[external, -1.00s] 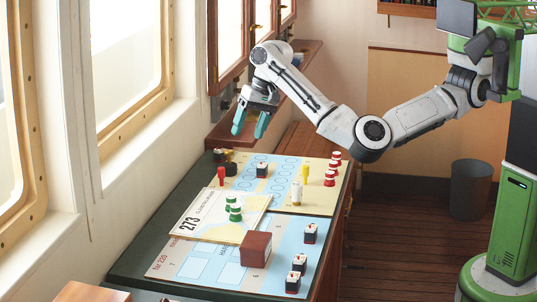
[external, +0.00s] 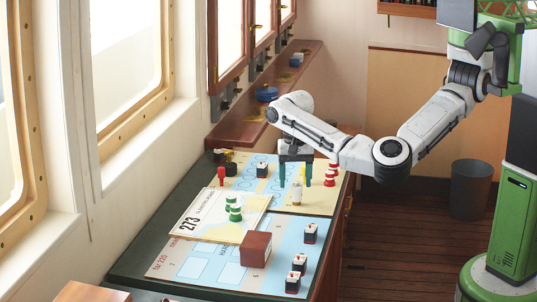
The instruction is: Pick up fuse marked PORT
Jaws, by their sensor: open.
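No marking reading PORT is legible in this view, so I cannot tell which piece is that fuse. The yellow peg seen there earlier is hidden by the gripper.
Red-and-white pieces (external: 331,174) stand close to the gripper's right. Green-and-white pieces (external: 235,208) stand on the card marked 273 (external: 190,222). A brown box (external: 255,249) and small dark-and-white blocks (external: 310,234) sit nearer. A shelf (external: 235,130) runs under the windows.

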